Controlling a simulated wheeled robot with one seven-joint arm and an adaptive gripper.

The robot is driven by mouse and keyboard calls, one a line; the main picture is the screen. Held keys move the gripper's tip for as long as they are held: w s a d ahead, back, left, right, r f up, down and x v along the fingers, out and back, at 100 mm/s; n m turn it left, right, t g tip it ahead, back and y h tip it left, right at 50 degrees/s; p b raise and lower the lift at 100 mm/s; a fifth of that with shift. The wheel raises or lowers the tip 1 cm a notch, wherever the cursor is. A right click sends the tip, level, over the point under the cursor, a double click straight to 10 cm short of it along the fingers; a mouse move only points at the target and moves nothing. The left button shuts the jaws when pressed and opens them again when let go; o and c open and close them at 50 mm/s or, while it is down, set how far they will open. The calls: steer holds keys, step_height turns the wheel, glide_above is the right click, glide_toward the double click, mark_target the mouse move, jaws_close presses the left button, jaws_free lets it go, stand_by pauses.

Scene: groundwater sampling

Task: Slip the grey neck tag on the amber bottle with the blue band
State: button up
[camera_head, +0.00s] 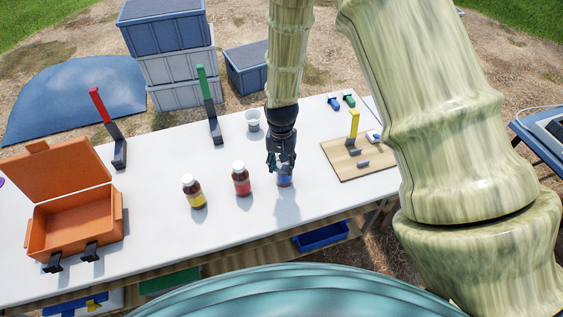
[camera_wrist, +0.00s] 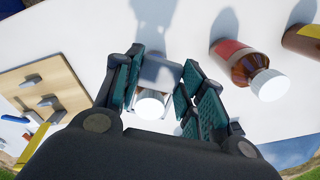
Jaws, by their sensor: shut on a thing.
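The amber bottle with the blue band (camera_head: 285,180) stands upright on the white table, directly under my gripper (camera_head: 281,163). In the wrist view, its white cap (camera_wrist: 150,104) shows between the fingers. My gripper (camera_wrist: 157,92) points down and is shut on a grey flat piece, which looks like the grey neck tag (camera_wrist: 162,72), beside the cap in that view. The fingers and the tag hide the bottle's neck. I cannot tell whether the tag is around the neck or only above it.
A red-banded bottle (camera_head: 241,180) and a yellow-banded bottle (camera_head: 194,192) stand to the left. A wooden board (camera_head: 345,172) with small grey pieces and a yellow upright lies to the right. An open orange case (camera_head: 75,222) is at far left. Red (camera_head: 99,105) and green (camera_head: 205,84) uprights stand behind.

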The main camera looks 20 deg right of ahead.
steer(key=shift+f, duration=0.3)
steer(key=o, duration=0.9)
steer(key=shift+c, duration=0.2)
steer(key=shift+r, duration=0.1)
step_height(320, 180, up, 12)
stand_by(0.8)
steer(key=s+d+f+b, duration=0.1)
steer(key=s+f, duration=0.2)
steer(key=f, duration=0.3)
steer(key=s+d+f+n, duration=0.1)
steer(key=s+f, duration=0.3)
steer(key=f, duration=0.2)
steer(key=s+d+f+n+b, duration=0.1)
steer(key=s+f, duration=0.2)
steer(key=f, duration=0.4)
steer(key=shift+s+b, duration=0.3)
steer(key=shift+s, duration=0.05)
steer(key=s+d+f+n+b, duration=0.1)
steer(key=s+f, duration=0.6)
steer(key=s, duration=0.3)
steer(key=s+d+f+n+b, duration=0.1)
steer(key=s+f+n+b, duration=0.1)
steer(key=s+f, duration=0.5)
steer(key=s, duration=0.4)
steer(key=shift+s+d+f, duration=0.3)
